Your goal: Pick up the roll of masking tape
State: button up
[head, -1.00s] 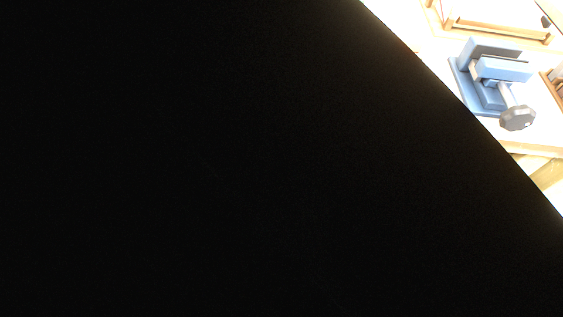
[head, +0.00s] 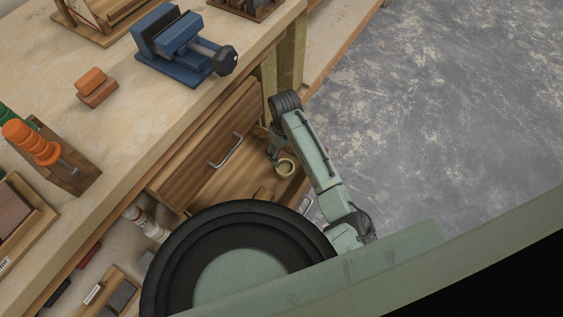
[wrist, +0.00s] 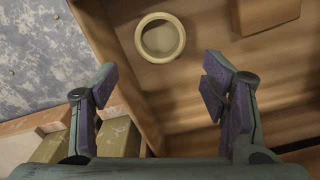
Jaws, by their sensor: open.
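The roll of masking tape (head: 293,169) is a pale cream ring in the open wooden drawer (head: 225,186). In the wrist view the roll (wrist: 160,60) lies flat on the drawer floor near a side wall, ahead of the fingers and between their lines. My gripper (head: 274,152) is over the drawer, close to the roll in the head view. In the wrist view my gripper (wrist: 158,80) is open, with its two dark-padded fingers wide apart and nothing between them. The roll's full outline shows there, and the fingers appear apart from it.
A brown block (wrist: 265,13) lies in the drawer right of the roll. The drawer front has a metal handle (head: 225,150). The workbench above holds a blue vise (head: 180,42) and an orange-handled tool (head: 30,142). Grey floor (head: 430,110) is open to the right.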

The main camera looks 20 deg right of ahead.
aim_at(285, 169)
jog(key=f, duration=0.6)
jog(key=f+p, duration=0.1)
jog(key=f, duration=0.2)
jog(key=shift+s+f, duration=0.25)
jog(key=shift+f, duration=0.1)
jog(key=shift+d, duration=0.1)
jog(key=c, duration=0.9)
